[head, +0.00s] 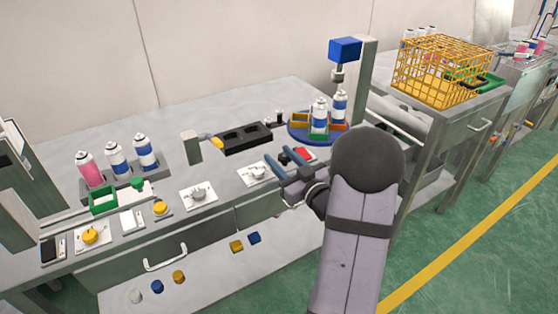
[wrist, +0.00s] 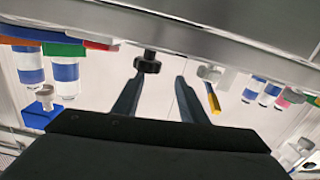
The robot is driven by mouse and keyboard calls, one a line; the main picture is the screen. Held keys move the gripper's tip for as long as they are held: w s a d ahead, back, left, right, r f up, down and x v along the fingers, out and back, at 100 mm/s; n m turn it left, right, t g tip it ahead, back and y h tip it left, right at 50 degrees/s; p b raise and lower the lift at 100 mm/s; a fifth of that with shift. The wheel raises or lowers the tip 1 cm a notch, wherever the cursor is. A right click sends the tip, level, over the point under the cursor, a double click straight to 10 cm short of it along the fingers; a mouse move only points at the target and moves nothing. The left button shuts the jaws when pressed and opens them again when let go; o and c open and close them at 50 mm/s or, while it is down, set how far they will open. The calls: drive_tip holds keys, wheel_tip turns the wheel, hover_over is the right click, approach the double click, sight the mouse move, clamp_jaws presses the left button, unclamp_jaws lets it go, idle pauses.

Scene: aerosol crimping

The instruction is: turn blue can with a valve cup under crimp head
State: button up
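Two white cans with blue bands stand upright on a round blue turntable (head: 296,134): a front can (head: 320,106) and a back can (head: 340,98). Both cans also show in the wrist view, upside down (wrist: 30,68) (wrist: 66,72). The crimp head (head: 345,50) is a blue block with a grey shaft on a post, above the turntable. The back can appears below it in the head view, but exact alignment is unclear. Valve cups are too small to tell. My gripper (head: 275,157) is open and empty, left of the turntable; a black knob (wrist: 147,64) is near its fingertips.
A red button (head: 304,153) is close to my gripper. Several cans stand in a rack (head: 122,182) at left. A yellow wire basket (head: 435,67) is on the right bench. Dial panels (head: 198,196) line the front edge.

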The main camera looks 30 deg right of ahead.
sight(282, 154)
drive_tip(key=shift+s+d+f+m+h, duration=0.8)
drive_tip(key=shift+s+d+f+m, duration=0.1)
drive_tip(key=shift+d+f, duration=0.2)
drive_tip(key=shift+w+d, duration=0.2)
drive_tip(key=shift+w, duration=3.5)
drive_tip(key=c, duration=0.8)
